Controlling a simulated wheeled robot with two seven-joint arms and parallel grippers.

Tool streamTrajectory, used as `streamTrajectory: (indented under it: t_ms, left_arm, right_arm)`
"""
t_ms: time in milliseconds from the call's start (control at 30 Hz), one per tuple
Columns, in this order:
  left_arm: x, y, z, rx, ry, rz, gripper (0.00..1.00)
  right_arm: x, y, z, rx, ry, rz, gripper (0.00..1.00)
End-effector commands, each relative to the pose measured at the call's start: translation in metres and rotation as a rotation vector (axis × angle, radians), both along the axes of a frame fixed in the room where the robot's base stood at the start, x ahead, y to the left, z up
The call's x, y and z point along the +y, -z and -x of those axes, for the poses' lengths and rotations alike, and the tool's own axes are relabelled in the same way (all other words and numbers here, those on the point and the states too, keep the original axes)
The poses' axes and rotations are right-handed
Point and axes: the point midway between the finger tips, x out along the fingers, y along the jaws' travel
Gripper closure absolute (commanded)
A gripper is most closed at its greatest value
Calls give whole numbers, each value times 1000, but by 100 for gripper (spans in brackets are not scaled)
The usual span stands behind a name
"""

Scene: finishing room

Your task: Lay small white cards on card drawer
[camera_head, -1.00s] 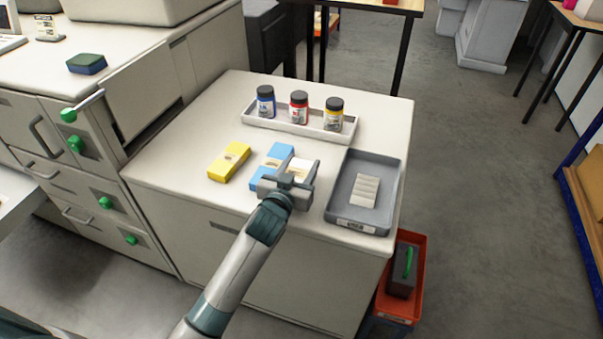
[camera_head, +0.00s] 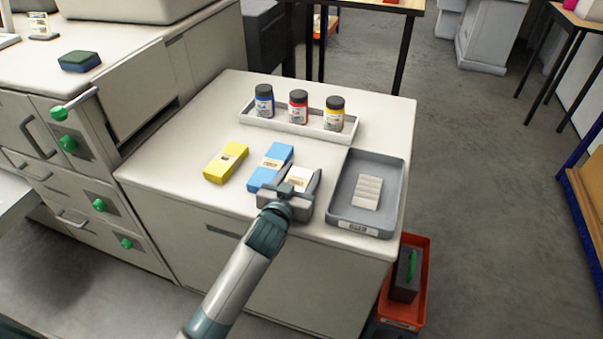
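The small white cards (camera_head: 299,178) form a pack with a brown label on the white cabinet top, right of a blue pack (camera_head: 269,167). My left gripper (camera_head: 301,184) is low over the near end of this pack, its fingers apart on either side of it. The gripper body hides the pack's near part, and contact with the fingers is not clear. The card drawer appears to be the grey tray (camera_head: 340,206) to the right, with a light striped stack (camera_head: 367,192) inside. My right gripper is out of view.
A yellow pack (camera_head: 226,162) lies left of the blue one. Behind, a white tray (camera_head: 281,127) holds blue, red and yellow-labelled jars. An orange bin (camera_head: 402,317) stands on the floor beside the cabinet. The cabinet top's front left is clear.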

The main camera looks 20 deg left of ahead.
Motion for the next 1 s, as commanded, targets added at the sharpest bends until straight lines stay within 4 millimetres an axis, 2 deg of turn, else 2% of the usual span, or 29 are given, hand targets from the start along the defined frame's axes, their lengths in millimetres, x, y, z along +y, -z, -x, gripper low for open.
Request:
streamTrajectory:
  t_ms: [333, 467, 667, 1000]
  left_arm:
    - [0, -4, 0, -1, 0, -1, 45]
    - [0, -3, 9, 1, 0, 0, 45]
    - [1, -8, 36, 0, 1, 0, 45]
    - [4, -17, 95, 0, 0, 1, 45]
  right_arm:
    - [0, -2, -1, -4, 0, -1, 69]
    - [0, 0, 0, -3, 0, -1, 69]
    - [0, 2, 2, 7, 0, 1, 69]
    - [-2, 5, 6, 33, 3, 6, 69]
